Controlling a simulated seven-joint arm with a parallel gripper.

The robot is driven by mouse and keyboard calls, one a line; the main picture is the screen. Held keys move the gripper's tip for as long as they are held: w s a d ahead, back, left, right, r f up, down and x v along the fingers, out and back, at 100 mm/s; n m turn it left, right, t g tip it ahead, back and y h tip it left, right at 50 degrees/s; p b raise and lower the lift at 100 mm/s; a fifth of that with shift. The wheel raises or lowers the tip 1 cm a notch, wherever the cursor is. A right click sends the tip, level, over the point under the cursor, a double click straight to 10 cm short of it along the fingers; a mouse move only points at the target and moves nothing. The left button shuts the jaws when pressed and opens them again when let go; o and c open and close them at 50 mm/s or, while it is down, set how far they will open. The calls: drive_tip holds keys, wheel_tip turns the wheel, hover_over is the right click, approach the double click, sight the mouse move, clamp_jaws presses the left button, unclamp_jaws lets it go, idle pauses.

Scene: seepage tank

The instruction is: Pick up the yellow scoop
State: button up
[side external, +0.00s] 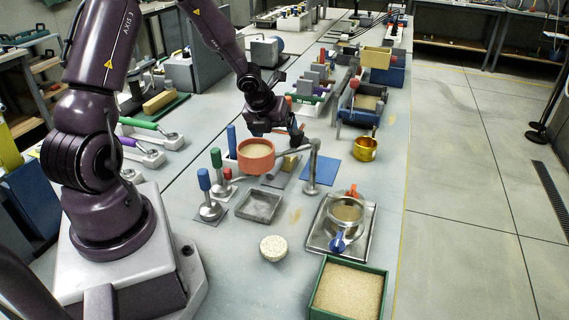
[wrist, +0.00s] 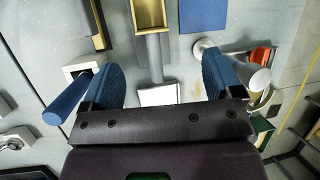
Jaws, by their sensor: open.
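The yellow scoop (wrist: 150,14) is at the top of the wrist view, a box-like yellow bowl with a straight grey handle running down the picture. The handle lies in line with the gap between my two blue fingers; I cannot tell the height gap. My gripper (wrist: 162,72) is open and nothing is held in it. In the side external view, my gripper (side external: 296,134) is above the bench, and a small yellow part of the scoop (side external: 291,162) shows below it, partly hidden by the stand's arm and the orange-red bowl.
An orange-red bowl of sand (side external: 256,156) and a grey stand (side external: 313,165) are close by. A blue mat (side external: 322,173) lies to the right, with a gold pot (side external: 365,149) beyond. Blue and green-handled tampers (side external: 207,195) stand at the left. A green sand box (side external: 348,290) is in front.

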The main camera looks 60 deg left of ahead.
sight(280, 159)
wheel_tip(280, 159, down, 2)
drive_tip(key=shift+f+m, duration=0.1)
drive_tip(key=shift+m, duration=0.3)
drive_tip(key=shift+f, duration=2.15)
drive_tip(key=shift+s+x, duration=0.1)
drive_tip(key=shift+x, duration=1)
drive_tip(key=shift+s+x, duration=0.15)
drive_tip(key=shift+x, duration=0.95)
drive_tip(key=c, duration=1.1)
drive_tip(key=shift+r, duration=0.25)
drive_tip(key=c, duration=0.3)
drive_tip(key=shift+r, duration=0.4)
drive_tip(key=shift+c, duration=0.6)
wheel_tip(280, 159, up, 9)
drive_tip(key=shift+f, duration=0.2)
